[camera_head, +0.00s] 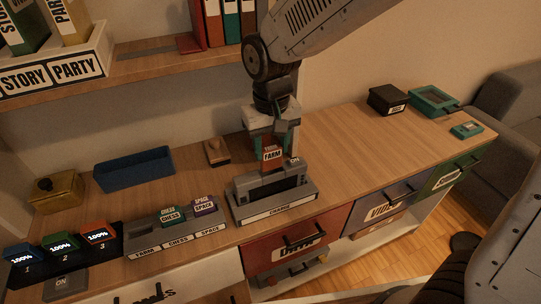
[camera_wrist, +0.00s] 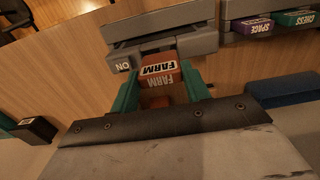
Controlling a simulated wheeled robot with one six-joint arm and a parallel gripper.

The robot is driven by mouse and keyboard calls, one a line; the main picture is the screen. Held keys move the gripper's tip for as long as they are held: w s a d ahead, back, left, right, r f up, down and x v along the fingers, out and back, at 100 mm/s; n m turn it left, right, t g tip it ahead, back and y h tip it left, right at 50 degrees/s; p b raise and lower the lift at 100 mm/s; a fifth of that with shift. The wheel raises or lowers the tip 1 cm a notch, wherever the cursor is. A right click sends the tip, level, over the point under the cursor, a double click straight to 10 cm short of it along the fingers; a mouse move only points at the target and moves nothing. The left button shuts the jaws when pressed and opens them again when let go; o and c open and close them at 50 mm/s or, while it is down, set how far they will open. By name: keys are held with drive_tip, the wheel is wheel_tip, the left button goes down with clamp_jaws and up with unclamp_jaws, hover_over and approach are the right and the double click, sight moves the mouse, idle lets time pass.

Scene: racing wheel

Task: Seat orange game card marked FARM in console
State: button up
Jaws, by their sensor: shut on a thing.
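The orange game card marked FARM (camera_head: 272,154) is upright between the fingers of my gripper (camera_head: 273,145), which is shut on it. In the wrist view the card (camera_wrist: 160,70) sits between the two green fingertips, its FARM label showing. The grey console (camera_head: 270,199) stands on the counter just below the card, with a dark front panel and a label strip. The console also shows in the wrist view (camera_wrist: 190,46), beyond the card. The head view shows the card above the console top; I cannot tell whether its lower edge touches the slot.
A card rack (camera_head: 176,230) left of the console holds a green CHESS card (camera_head: 172,216) and a purple SPACE card (camera_head: 204,205); its FARM place looks empty.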

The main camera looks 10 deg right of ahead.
sight(271, 168)
drive_tip(key=shift+f, duration=1.8)
drive_tip(key=shift+f, duration=0.1)
drive_tip(key=o, duration=1)
